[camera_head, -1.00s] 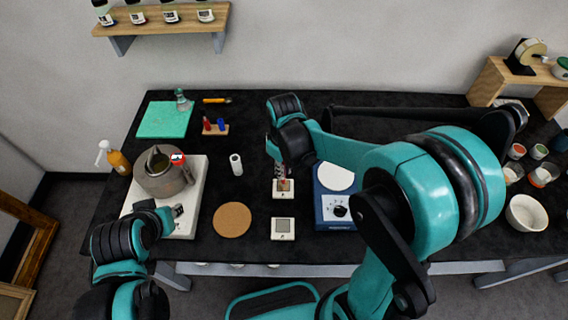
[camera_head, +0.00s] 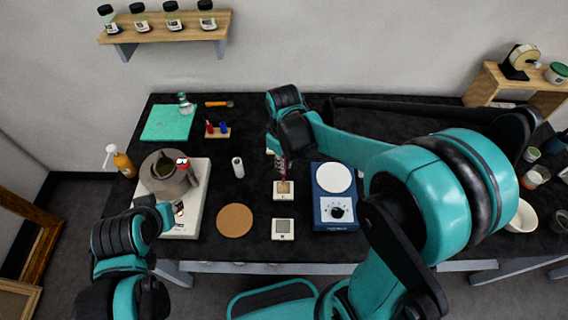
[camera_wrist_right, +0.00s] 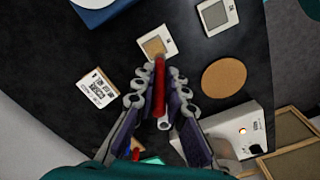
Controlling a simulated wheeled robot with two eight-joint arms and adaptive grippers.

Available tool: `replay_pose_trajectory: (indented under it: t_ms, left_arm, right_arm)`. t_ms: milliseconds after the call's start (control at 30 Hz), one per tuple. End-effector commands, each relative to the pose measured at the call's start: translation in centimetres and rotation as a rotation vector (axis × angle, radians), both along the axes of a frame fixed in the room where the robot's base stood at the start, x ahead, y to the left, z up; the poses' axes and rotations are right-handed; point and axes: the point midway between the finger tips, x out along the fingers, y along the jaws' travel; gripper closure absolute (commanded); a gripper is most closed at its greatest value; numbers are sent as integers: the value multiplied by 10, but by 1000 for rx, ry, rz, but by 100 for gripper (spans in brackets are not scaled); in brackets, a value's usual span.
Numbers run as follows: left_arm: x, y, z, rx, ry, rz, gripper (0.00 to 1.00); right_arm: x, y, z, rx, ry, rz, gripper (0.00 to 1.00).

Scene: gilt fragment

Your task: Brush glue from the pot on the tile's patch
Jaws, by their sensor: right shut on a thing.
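My right gripper (camera_head: 281,157) is shut on a red-handled brush (camera_wrist_right: 160,85), which points down over a small white tile (camera_head: 275,197) with a tan patch (camera_head: 284,187). The tile also shows in the right wrist view (camera_wrist_right: 168,33), with the brush's far end at its edge; I cannot tell whether it touches the patch. The grey metal pot (camera_head: 165,183) with a red mark stands on a white heater plate (camera_head: 200,200) at the left. My left gripper (camera_head: 172,211) hangs at the heater's front edge; its jaw gap is unclear.
A second white tile with a grey patch (camera_head: 283,229) lies in front, beside a cork disc (camera_head: 235,220). A blue scale (camera_head: 337,210) is close on the right. My right arm hides part of the right side.

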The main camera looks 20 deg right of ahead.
Motion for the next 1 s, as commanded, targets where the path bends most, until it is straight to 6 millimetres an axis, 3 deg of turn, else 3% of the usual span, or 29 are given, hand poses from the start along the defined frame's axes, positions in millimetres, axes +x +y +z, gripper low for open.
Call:
replay_pose_trajectory:
  t_ms: [367, 700, 1000]
  left_arm:
    - [0, 0, 3, 0, 0, 0, 69]
    - [0, 0, 26, 0, 0, 0, 69]
    - [0, 0, 24, 0, 0, 0, 69]
  right_arm:
    - [0, 0, 4, 0, 0, 0, 100]
    - [0, 0, 33, 0, 0, 0, 100]
    - [0, 0, 32, 0, 0, 0, 100]
